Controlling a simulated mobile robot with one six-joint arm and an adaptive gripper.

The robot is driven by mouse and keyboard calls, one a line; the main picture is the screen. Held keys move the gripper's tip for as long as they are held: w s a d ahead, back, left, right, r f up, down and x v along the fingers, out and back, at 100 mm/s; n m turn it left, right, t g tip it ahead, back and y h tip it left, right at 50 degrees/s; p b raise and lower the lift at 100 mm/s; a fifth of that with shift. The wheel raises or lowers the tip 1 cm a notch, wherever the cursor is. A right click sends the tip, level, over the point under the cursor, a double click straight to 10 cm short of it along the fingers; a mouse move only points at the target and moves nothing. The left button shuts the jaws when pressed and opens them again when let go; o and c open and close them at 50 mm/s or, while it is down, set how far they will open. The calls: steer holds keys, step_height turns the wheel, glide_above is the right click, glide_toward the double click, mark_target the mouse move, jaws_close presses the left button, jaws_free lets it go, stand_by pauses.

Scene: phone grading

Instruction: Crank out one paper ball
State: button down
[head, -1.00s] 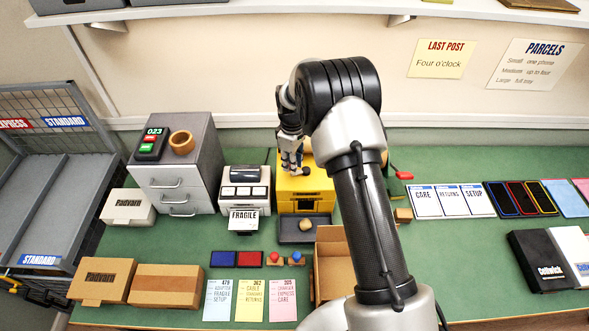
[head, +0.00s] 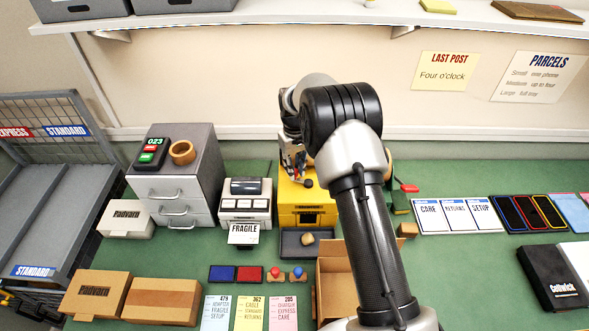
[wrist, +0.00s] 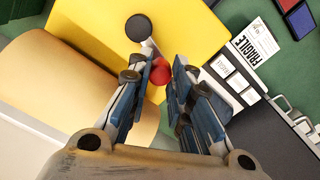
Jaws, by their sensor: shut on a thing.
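The yellow machine (head: 309,200) stands at the back of the green bench. Its crank has a black round end (wrist: 138,27), a thin pale arm and a red knob (wrist: 160,72). My gripper (wrist: 165,82) is shut on the red knob, its blue-padded fingers on either side of it. In the head view my gripper (head: 297,176) is over the machine's top left, partly hidden by my own arm. A beige ball (head: 308,239) lies in the dark tray (head: 289,249) in front of the machine.
A large tan roll (wrist: 70,85) is close beside my gripper in the wrist view. A label printer (head: 246,203) stands left of the machine, with grey drawers (head: 172,190) beyond. An open cardboard box (head: 341,270) is in front, partly behind my arm.

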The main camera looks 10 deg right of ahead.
stand_by(0.4)
steer(key=c, duration=1.4)
jaws_free()
steer(key=shift+r, duration=0.1)
step_height(320, 180, up, 12)
steer(key=shift+f, duration=0.1)
stand_by(1.0)
